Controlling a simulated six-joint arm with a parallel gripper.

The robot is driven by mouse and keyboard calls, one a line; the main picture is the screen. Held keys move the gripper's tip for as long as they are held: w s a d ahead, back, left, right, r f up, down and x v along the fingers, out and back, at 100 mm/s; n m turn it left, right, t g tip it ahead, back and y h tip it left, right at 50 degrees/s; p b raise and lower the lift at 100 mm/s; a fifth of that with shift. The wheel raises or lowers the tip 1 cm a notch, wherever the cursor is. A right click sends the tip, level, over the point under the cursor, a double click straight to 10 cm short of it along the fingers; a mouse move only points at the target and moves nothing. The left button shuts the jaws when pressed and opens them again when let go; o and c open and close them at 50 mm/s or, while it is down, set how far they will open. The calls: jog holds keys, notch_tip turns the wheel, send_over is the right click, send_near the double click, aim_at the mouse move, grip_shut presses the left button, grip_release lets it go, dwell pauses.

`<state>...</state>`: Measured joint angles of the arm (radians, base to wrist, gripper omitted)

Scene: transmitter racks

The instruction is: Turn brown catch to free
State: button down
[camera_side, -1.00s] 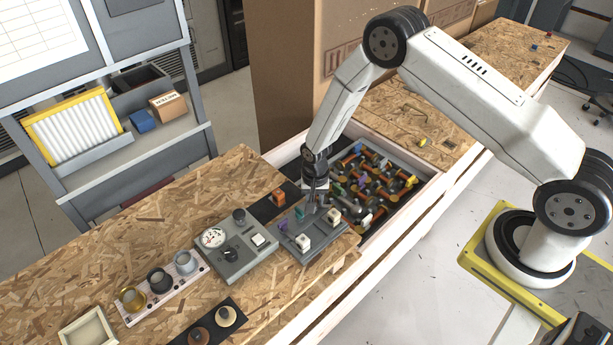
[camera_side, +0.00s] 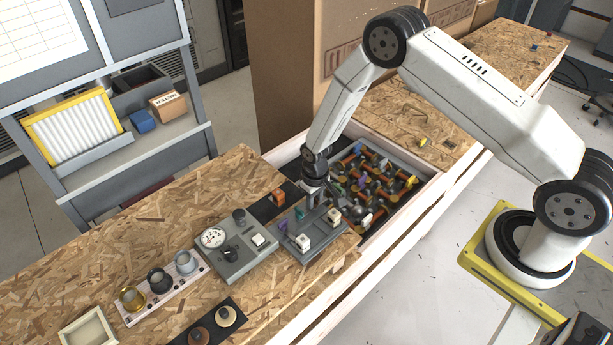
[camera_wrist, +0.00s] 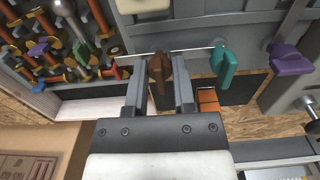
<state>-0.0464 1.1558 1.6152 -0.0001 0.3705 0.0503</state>
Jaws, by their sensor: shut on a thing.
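The brown catch (camera_wrist: 160,68) shows in the wrist view between the two fingers of my gripper (camera_wrist: 158,75). My gripper is shut on it, and the fingers flank its sides. The catch sits on the grey panel (camera_wrist: 198,18), its long side pointing roughly along the fingers. A teal catch (camera_wrist: 222,63) and a purple catch (camera_wrist: 290,58) stand to its right. In the side view my gripper (camera_side: 312,203) is down at the far edge of the grey panel (camera_side: 308,253), and the brown catch is hidden there.
A grey box with a dial (camera_side: 235,250) is to the left, and an orange block (camera_side: 278,195) is close by.

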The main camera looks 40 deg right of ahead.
dwell(0.4)
jog(key=shift+c, duration=2.2)
grip_release()
jog(key=shift+r, duration=0.1)
jog(key=shift+r, duration=3.85)
